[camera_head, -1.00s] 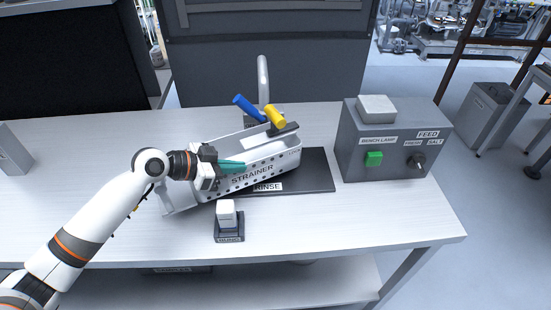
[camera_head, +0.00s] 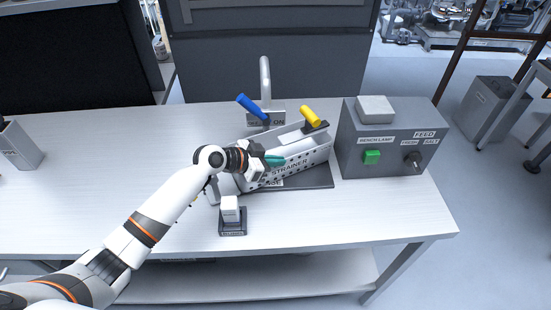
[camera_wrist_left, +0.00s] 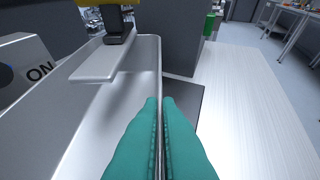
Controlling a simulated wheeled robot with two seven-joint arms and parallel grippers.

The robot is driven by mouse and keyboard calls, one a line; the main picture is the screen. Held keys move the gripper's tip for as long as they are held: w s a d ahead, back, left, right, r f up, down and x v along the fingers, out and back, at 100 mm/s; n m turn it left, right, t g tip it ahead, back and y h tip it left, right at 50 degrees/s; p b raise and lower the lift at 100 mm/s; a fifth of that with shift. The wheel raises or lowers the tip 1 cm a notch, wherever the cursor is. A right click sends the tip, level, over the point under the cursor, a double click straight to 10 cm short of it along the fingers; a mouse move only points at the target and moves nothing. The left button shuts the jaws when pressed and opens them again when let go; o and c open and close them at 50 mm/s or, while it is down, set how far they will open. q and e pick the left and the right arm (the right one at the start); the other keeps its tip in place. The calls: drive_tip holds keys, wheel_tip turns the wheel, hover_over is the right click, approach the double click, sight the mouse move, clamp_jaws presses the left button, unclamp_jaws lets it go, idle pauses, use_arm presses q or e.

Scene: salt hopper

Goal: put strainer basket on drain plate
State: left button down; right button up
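The strainer basket (camera_head: 310,158) is a long pale grey trough with a perforated side and "STRAINER" lettering. A yellow handle (camera_head: 310,116) on a dark bracket stands at its far right end. My left gripper (camera_head: 274,160) has teal fingers shut on the basket's near wall; in the left wrist view the fingers (camera_wrist_left: 160,105) straddle that wall (camera_wrist_left: 158,75). The basket is over a dark flat plate (camera_head: 322,183), probably the drain plate, covering most of it. Whether it touches the plate is unclear. My right gripper is not in view.
A tap (camera_head: 265,75) with a blue lever (camera_head: 250,105) stands behind the basket. A grey control box (camera_head: 395,150) is close to its right. A small white block on a dark base (camera_head: 231,212) stands in front.

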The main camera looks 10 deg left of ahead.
use_arm(q)
drive_tip(key=shift+f, duration=0.1)
drive_tip(key=c, duration=1.6)
unclamp_jaws()
drive_tip(key=shift+c, duration=0.2)
drive_tip(key=shift+r, duration=0.25)
drive_tip(key=b+v, duration=0.1)
drive_tip(key=v, duration=0.4)
drive_tip(key=b+v, duration=0.1)
drive_tip(key=v, duration=0.4)
drive_tip(key=shift+s+a+f, duration=0.1)
drive_tip(key=shift+s+a, duration=0.15)
drive_tip(key=shift+a, duration=0.05)
drive_tip(key=shift+s+a+r+b, duration=0.35)
drive_tip(key=shift+s+a+r, duration=0.05)
drive_tip(key=shift+r, duration=0.05)
